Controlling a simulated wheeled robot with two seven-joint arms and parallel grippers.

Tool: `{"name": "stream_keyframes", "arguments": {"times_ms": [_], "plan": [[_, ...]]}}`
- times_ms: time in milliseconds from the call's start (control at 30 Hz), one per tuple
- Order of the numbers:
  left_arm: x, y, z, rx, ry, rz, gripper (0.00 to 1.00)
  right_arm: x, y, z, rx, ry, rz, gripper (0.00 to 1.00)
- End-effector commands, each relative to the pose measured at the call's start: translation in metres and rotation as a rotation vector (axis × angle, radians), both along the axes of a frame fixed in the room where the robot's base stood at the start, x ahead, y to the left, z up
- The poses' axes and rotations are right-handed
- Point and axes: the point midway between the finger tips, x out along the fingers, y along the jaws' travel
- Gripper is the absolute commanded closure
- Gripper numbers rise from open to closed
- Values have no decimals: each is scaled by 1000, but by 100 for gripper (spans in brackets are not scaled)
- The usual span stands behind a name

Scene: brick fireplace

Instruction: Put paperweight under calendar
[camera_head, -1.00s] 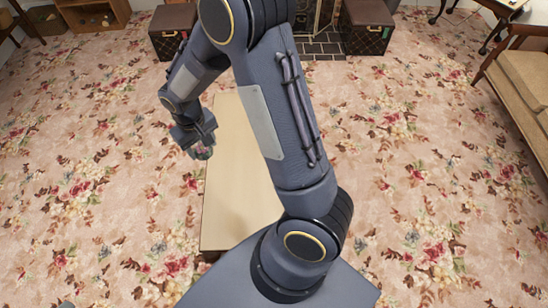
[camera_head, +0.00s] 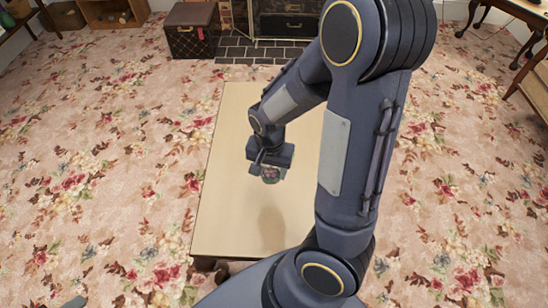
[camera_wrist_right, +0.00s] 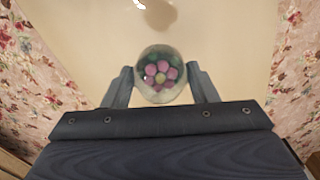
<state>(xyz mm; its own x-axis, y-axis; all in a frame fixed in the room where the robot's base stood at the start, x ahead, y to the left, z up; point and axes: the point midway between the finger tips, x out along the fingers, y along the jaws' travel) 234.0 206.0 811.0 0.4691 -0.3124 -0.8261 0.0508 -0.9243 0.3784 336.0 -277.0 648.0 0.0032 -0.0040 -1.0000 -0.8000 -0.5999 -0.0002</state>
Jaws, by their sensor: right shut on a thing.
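The paperweight (camera_head: 271,175) is a clear glass ball with pink flowers inside. My right gripper (camera_head: 269,170) is shut on it and holds it above the pale low table. In the right wrist view the paperweight (camera_wrist_right: 159,76) sits between the two fingers, with the table top and a faint shadow beyond it. I see no calendar in either view.
The table (camera_head: 222,200) has a bare pale top where I can see it; my right arm hides its right part. A brown trunk (camera_head: 192,32) stands beyond it by the brick hearth (camera_head: 260,52). Flowered carpet (camera_head: 90,180) lies open to the left.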

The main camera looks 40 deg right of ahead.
Motion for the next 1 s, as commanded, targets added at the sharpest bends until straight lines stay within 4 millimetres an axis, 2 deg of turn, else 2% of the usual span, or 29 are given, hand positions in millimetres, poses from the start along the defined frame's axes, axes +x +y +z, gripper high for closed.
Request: {"name": "stream_keyframes", "arguments": {"times_ms": [33,300,500,767,1000], "plan": [[0,0,-7,0,0,0,64,8,-9,-9,-2,0,-7,79],[0,0,-26,0,0,0,64,58,-54,-39,-3,2,-4,79],[0,0,-39,0,0,0,64,79,-72,-74,-1,2,1,79],[0,0,-43,0,0,0,64,89,-80,-87,-1,0,3,79],[0,0,-57,0,0,0,64,93,-84,-121,0,2,4,79]]}}
